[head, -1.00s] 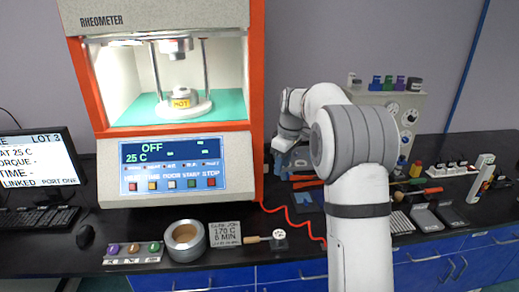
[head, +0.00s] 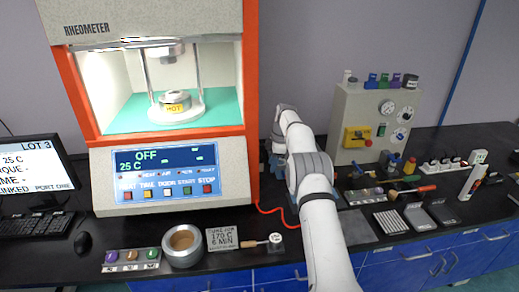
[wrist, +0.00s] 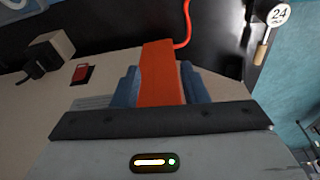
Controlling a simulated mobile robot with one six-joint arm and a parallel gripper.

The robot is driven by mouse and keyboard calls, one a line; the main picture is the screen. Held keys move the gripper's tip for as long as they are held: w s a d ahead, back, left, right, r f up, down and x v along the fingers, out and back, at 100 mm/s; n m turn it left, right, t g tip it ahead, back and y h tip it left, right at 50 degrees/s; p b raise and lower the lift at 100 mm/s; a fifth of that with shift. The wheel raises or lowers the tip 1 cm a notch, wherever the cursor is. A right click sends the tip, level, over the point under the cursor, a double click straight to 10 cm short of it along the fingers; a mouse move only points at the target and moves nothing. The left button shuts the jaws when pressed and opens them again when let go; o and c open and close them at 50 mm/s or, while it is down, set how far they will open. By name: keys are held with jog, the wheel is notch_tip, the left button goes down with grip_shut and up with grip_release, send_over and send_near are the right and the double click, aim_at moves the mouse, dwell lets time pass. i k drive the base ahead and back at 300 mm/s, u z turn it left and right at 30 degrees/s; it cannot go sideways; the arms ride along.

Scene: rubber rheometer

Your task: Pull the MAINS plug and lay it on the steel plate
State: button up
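My gripper (wrist: 162,88) points at the side of the rheometer (head: 145,180). In the wrist view its blue fingers stand apart, with an orange-red strip (wrist: 160,70) between them. It looks like the machine's trim, and I see nothing clearly held. A black plug (wrist: 34,70) with a dark cord shows at the left by a grey-beige block (wrist: 52,48). It is to the left of the fingers and apart from them. In the head view my arm and the machine hide the plug. A dark flat plate (head: 357,227) lies right of my arm; I cannot tell if it is the steel plate.
A red switch (wrist: 82,73) sits on the machine's side near the plug. A red cord (head: 270,210) runs along the bench. A beige panel (head: 350,105) with gauges stands behind my arm. Trays and tools fill the right bench. A metal ring (head: 184,258) stands in front.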

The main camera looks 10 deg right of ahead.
aim_at(355, 232)
jog(key=i, duration=0.85)
